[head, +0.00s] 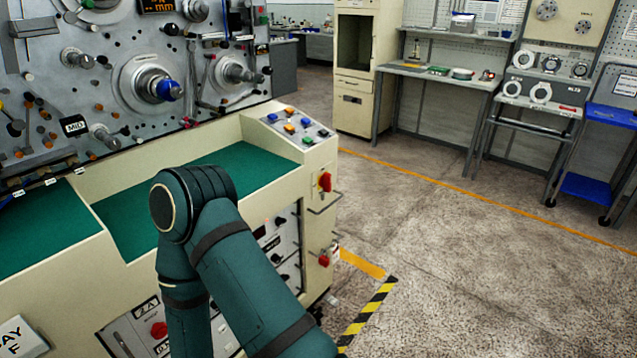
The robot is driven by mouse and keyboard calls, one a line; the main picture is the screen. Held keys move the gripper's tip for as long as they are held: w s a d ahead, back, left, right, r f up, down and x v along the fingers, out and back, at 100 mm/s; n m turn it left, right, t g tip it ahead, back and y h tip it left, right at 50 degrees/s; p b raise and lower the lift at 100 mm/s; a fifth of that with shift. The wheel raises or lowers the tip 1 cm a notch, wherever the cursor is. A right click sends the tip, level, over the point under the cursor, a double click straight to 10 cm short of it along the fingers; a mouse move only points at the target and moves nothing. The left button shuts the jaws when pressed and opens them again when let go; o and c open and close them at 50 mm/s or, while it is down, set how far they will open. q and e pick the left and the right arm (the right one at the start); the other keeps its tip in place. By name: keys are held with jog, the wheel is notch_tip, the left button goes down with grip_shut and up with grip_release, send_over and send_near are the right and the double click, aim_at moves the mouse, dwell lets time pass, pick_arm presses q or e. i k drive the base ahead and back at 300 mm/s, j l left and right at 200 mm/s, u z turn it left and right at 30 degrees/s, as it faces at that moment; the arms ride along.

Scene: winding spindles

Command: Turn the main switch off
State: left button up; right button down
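Two red switches sit on the cream side face of the winding machine (277,143). The upper red switch (325,181) is just below the sloped button panel, and the lower red switch (324,259) is further down. No readable label shows which is the main switch, and their on or off positions are too small to tell. One of my dark green arms reaches up from the bottom and bends in front of the machine, left of both switches. It hides part of the front panel. Neither gripper is in view.
The sloped panel (297,133) carries several coloured buttons. Handles stick out beside the red switches. A green mat (140,205) covers the machine's ledge, below spindles and knobs. Yellow-black floor tape (366,318) runs near the corner. Open floor lies right, before a workbench (440,75).

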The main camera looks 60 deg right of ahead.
aim_at(325, 180)
jog(key=z, duration=2.1)
jog(key=i+l+u, duration=0.15)
jog(key=i+l, duration=0.4)
jog(key=i+l+u, duration=0.2)
jog(key=i+l, duration=0.3)
jog(key=l, duration=0.25)
